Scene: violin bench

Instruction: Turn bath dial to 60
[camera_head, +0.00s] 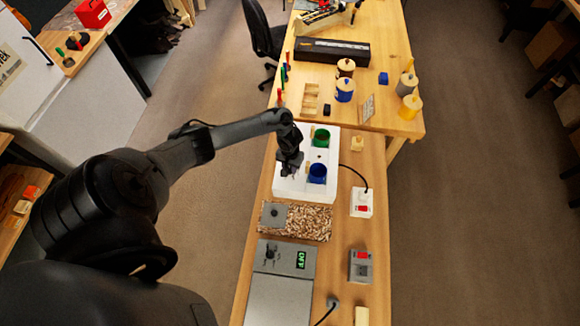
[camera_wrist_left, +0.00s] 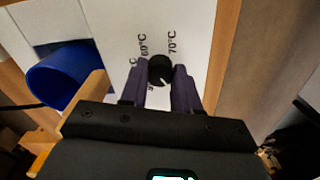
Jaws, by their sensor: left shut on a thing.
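The white bath (camera_head: 290,188) stands on the wooden bench, with a green cup (camera_head: 321,138) and a blue cup (camera_head: 317,172) in its top. My left gripper (camera_head: 287,172) is at the bath's left side in the head view and hides the dial there. In the left wrist view the round black bath dial (camera_wrist_left: 160,68) sits between the fingertips of my left gripper (camera_wrist_left: 160,84), which is shut on it. Printed 60°C and 70°C marks show beside the dial. A small white pointer line shows on it, but its exact reading is unclear. My right gripper is out of view.
A wood-chip patterned mat (camera_head: 310,222) with a grey block lies in front of the bath. A grey unit with a green display (camera_head: 301,260) stands nearer. A white switch box (camera_head: 361,203) and a grey switch box (camera_head: 361,266) are on the right.

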